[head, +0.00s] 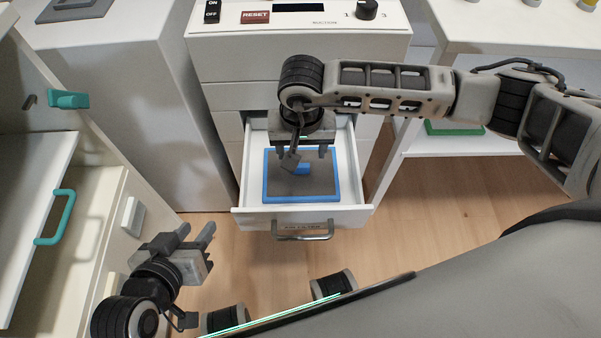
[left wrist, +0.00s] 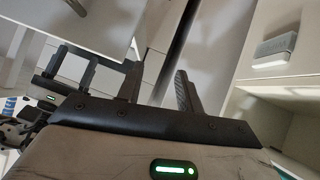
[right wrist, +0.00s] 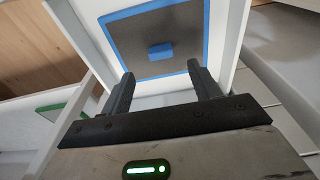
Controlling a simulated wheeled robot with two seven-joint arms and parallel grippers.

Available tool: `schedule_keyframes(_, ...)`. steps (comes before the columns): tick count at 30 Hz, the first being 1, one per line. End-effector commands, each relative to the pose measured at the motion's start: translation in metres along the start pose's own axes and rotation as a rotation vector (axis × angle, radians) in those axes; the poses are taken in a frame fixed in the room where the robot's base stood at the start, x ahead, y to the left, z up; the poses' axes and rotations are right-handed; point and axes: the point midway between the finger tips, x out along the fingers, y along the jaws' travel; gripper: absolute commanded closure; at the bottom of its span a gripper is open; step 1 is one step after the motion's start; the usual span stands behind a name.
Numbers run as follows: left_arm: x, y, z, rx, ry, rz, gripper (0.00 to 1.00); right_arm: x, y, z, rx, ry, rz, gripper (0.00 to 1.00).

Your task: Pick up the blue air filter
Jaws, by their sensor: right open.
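The blue air filter (head: 318,184) is a flat grey panel with a blue frame and a small blue block at its middle. It lies in the open white drawer (head: 355,190). My right gripper (head: 300,153) is open above the filter, fingers pointing down, and covers part of it in the head view. In the right wrist view the filter (right wrist: 190,35) and its blue block (right wrist: 160,51) show beyond the parted, empty fingers (right wrist: 162,85). My left gripper (head: 201,240) is open and empty, away from the drawer at lower left; its fingers (left wrist: 155,75) stand apart.
The drawer has a metal handle (head: 302,232) in front. Above it is a control panel with a RESET button (head: 255,17) and a knob (head: 366,9). A cabinet with a teal handle (head: 55,217) stands at left. A green-framed panel (head: 452,129) lies on the right shelf.

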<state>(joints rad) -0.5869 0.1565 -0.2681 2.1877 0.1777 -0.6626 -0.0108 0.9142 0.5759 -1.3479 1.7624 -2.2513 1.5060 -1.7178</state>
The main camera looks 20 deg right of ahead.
Motion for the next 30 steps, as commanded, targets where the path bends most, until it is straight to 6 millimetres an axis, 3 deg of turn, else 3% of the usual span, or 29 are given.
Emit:
schedule_keyframes(3,0.004,0.0,0.005,0.0,-0.009,0.004,0.64,0.016,0.0,0.0,0.001,-0.001,0.0,0.38)
schedule_keyframes(8,0.006,0.0,0.007,-0.001,-0.015,0.006,0.64,0.024,-0.001,0.001,0.0,-0.001,-0.002,0.38)
schedule_keyframes(18,0.017,0.0,0.018,-0.004,-0.039,0.018,0.64,0.069,-0.002,0.002,0.002,-0.001,-0.002,0.38)
schedule_keyframes(26,0.018,-0.001,0.014,0.001,-0.03,0.02,0.64,0.072,-0.002,0.002,0.001,0.0,-0.002,0.38)
schedule_keyframes(30,0.018,0.0,0.014,0.001,-0.03,0.02,0.64,0.072,-0.002,0.002,0.001,0.0,-0.002,0.72)
